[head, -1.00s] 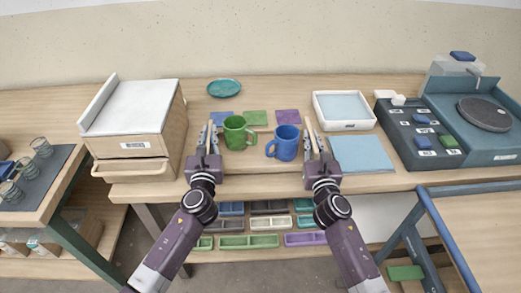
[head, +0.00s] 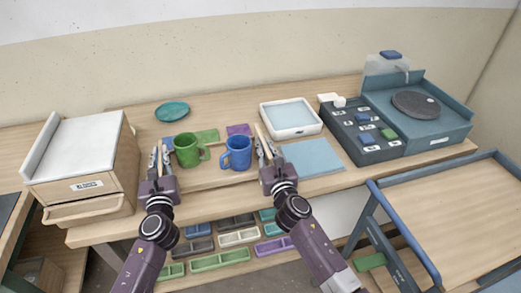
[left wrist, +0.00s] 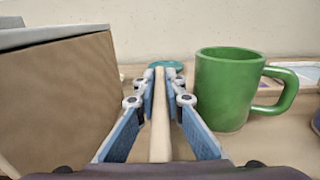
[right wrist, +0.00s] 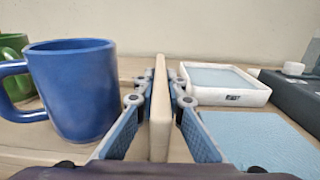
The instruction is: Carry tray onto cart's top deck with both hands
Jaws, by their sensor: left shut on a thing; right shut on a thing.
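The light wooden tray (head: 212,179) lies between my two grippers and bears a green mug (head: 187,151) and a blue mug (head: 236,153), both upright. My left gripper (head: 158,163) is shut on the tray's left wall, seen edge-on in the left wrist view (left wrist: 160,125). My right gripper (head: 265,150) is shut on its right wall, seen in the right wrist view (right wrist: 159,115). I cannot tell how far the tray is above the bench. The cart (head: 455,215) stands at the right, its wooden top deck bare within a blue rail.
A drawer cabinet (head: 85,165) stands close left of the tray. On the bench (head: 130,232) are a teal dish (head: 172,112), a white-rimmed box (head: 291,118), a blue mat (head: 312,158) and a dark panel (head: 372,130). Several coloured bins sit on the shelf below.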

